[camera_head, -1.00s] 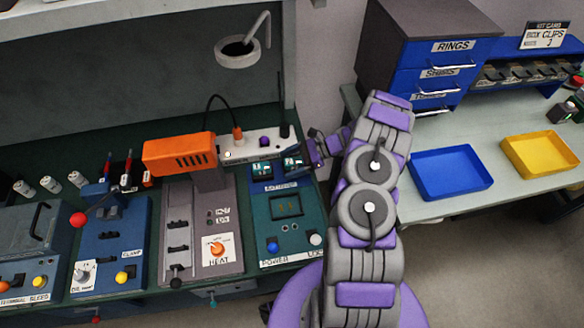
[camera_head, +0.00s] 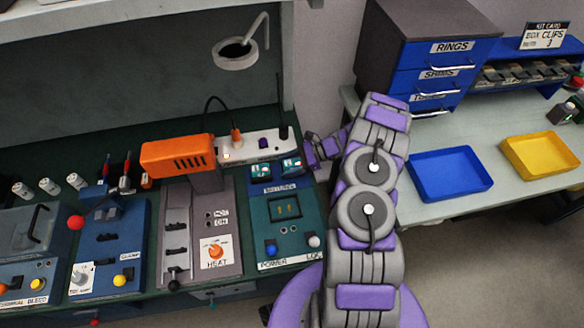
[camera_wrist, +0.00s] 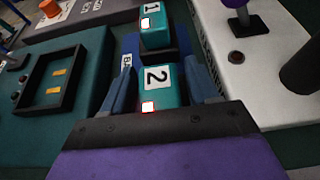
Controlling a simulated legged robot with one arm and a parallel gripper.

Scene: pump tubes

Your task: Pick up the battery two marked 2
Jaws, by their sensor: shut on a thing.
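The teal battery two (camera_wrist: 157,84), with a white label marked 2, sits between the two blue fingers of my gripper (camera_wrist: 162,82) in the wrist view. The gripper is shut on it. A red-lit spot shows on its near end. Battery one (camera_wrist: 154,26), a matching teal block, stands just beyond it, outside the fingers. In the head view, the two teal blocks show at the back of the teal power unit (camera_head: 267,210), and my gripper (camera_head: 305,160) comes in from the right. I cannot tell whether battery two is clear of its seat.
A white power strip (camera_head: 250,146) lies behind the power unit; it also shows close on the right in the wrist view (camera_wrist: 240,90). The grey heat unit (camera_head: 205,230) with an orange head (camera_head: 178,157) stands left. Blue (camera_head: 450,174) and yellow (camera_head: 540,156) trays lie right.

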